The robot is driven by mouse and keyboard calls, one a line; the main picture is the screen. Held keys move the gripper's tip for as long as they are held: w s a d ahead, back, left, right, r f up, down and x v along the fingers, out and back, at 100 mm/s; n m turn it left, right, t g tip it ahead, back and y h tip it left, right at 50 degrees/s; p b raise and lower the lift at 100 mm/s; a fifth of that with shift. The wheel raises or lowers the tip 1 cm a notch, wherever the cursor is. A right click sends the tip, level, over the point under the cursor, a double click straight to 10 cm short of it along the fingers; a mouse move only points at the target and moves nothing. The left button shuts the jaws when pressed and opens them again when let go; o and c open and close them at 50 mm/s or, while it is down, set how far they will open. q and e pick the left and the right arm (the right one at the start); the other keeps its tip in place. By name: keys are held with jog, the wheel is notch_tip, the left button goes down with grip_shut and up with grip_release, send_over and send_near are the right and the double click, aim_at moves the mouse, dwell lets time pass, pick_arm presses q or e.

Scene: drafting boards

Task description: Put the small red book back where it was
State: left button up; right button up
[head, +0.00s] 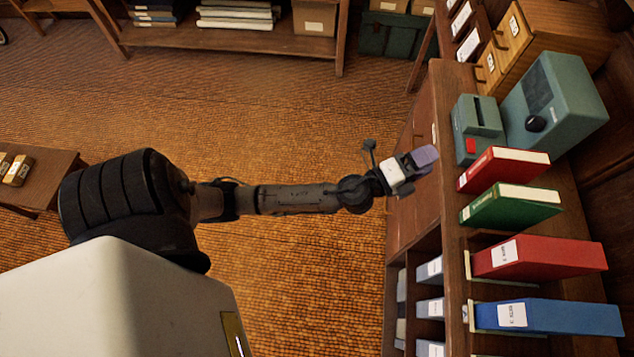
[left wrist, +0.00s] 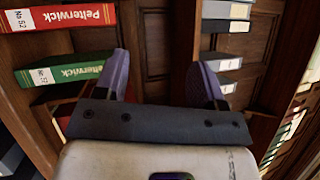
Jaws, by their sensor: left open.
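The small red book (head: 503,168) stands on the cabinet top, just beyond a green book (head: 511,208), with a gap between them. In the left wrist view, a red spine lettered Pelterwick (left wrist: 68,16) shows at the upper left, above the green spine (left wrist: 62,72). My left gripper (head: 424,159) is in front of the cabinet's edge, to the left of the small red book and apart from it. In the left wrist view its two purple fingers (left wrist: 161,82) are spread with nothing held between them. My right gripper is not in view.
A larger red binder (head: 540,258) and a blue binder (head: 548,316) stand nearer on the cabinet top (head: 455,85). A grey-green device with a red button (head: 476,128) sits just beyond the small red book. Labelled binders (head: 429,270) fill shelves below. Open floor lies left.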

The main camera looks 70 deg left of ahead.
pick_arm(q)
jog(key=s+a+f+n+g+y, duration=0.3)
jog(key=s+f+n+g+y, duration=0.35)
jog(key=n, duration=0.45)
jog(key=s+d+f+n+g+h, duration=0.3)
jog(key=s+f+g, duration=0.2)
jog(key=s, duration=0.6)
jog(key=s+d+f+n+g+h, duration=0.2)
jog(key=s+f+g, duration=0.4)
jog(key=s, duration=0.5)
jog(key=shift+d+n+h, duration=0.4)
jog(key=shift+n+h, duration=0.05)
jog(key=shift+n, duration=0.05)
jog(key=shift+r, duration=0.1)
notch_tip(320, 180, up, 22)
jog(key=p, duration=2.2)
jog(key=shift+r, duration=0.15)
